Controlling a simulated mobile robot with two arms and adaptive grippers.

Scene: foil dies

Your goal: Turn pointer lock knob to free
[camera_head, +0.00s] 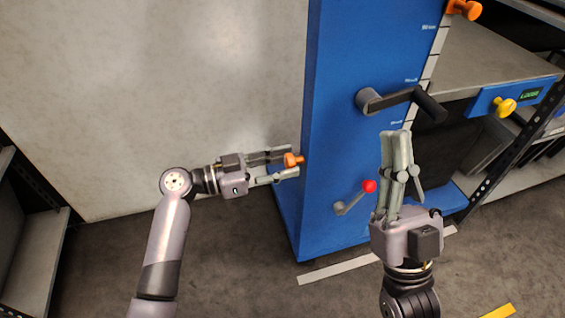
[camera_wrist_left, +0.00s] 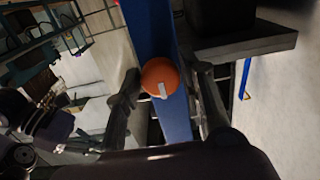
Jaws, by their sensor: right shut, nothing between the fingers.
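An orange knob (camera_head: 291,160) sits on the left side of the blue column (camera_head: 335,120), low down. My left gripper (camera_head: 289,162) is open, its fingers on either side of this knob. In the left wrist view the round orange knob (camera_wrist_left: 160,77) with a white mark lies between the two fingers (camera_wrist_left: 168,85), with gaps visible at both sides. I cannot read any label by it. My right gripper (camera_head: 396,138) is shut and empty, pointing up in front of the column, below the black crank handle (camera_head: 428,104).
A red-tipped lever (camera_head: 355,196) sits low on the column, between the grippers. Another orange knob (camera_head: 464,8) is at the top right. A yellow knob (camera_head: 503,106) sits on a blue panel with a small green display (camera_head: 530,93). Open floor lies left of the column.

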